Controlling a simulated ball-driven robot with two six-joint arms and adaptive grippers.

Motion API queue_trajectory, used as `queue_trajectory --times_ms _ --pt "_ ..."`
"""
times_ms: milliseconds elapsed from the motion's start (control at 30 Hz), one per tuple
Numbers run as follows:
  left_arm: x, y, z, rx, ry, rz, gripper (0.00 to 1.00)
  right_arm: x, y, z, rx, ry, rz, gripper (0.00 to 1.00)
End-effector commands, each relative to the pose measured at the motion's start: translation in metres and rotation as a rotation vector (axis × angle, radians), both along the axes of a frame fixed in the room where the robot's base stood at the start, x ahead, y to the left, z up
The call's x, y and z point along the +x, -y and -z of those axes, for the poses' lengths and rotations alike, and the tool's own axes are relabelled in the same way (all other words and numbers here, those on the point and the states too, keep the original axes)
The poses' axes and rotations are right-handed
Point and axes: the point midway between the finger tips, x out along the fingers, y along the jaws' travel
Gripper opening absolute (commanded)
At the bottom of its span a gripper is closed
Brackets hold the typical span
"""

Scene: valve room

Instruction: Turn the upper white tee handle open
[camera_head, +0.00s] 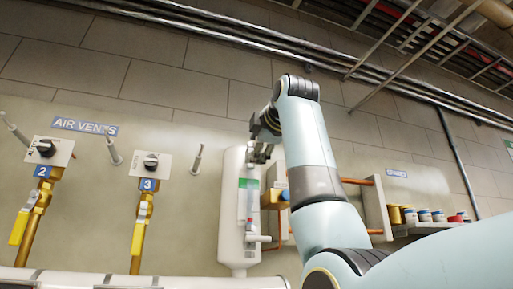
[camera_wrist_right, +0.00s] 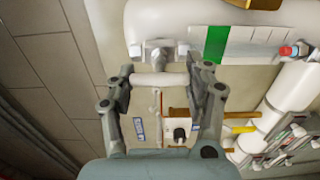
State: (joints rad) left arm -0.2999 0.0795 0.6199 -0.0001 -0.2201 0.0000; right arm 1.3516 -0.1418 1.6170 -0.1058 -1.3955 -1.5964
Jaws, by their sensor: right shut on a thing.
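A white tank (camera_head: 232,215) with a green-and-white label stands upright against the wall in the head view. My right gripper (camera_head: 261,152) is at the tank's upper right side. In the right wrist view the upper white tee handle (camera_wrist_right: 158,80) spans between the two fingers of my right gripper (camera_wrist_right: 163,76), which is shut on it. The handle's short grey stem (camera_wrist_right: 160,54) runs to the white tank body. In the head view the gripper largely hides this handle. A lower white tee handle (camera_head: 260,238) sticks out from the tank's right side below, untouched. My left gripper is not in view.
Two yellow-handled valves (camera_head: 20,226) (camera_head: 139,236) numbered 2 and 3 stand left under an "AIR VENTS" sign (camera_head: 85,126). Copper pipes (camera_head: 357,181) and a shelf with several small jars (camera_head: 424,215) are right of the tank. Metal pipes (camera_head: 215,28) cross the upper wall.

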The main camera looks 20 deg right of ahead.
Motion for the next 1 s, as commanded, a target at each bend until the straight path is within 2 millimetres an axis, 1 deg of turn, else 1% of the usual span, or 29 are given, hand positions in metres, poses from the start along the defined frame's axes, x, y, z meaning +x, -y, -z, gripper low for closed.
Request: queue_trajectory --times_ms 333,367,500,533,833,933,1000 --pt "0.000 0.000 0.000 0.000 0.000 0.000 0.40 0.001 0.000 0.002 -0.004 -0.004 -0.001 0.20" --pt "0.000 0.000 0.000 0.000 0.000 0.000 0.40 0.001 0.000 0.002 -0.004 -0.004 -0.001 0.56" --pt "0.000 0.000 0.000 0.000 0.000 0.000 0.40 0.000 0.000 0.001 -0.003 -0.003 -0.001 0.74" --pt "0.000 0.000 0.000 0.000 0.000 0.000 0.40 0.000 0.000 0.001 -0.003 -0.003 -0.001 0.77" --pt "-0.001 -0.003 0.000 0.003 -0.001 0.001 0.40 -0.002 0.000 0.000 -0.002 0.000 0.000 0.77" --pt "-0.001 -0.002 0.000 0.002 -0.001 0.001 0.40 -0.011 0.000 0.000 -0.002 0.000 -0.001 0.77" --pt "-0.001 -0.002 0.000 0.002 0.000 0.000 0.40 -0.023 0.001 0.000 -0.002 0.001 -0.001 0.77"
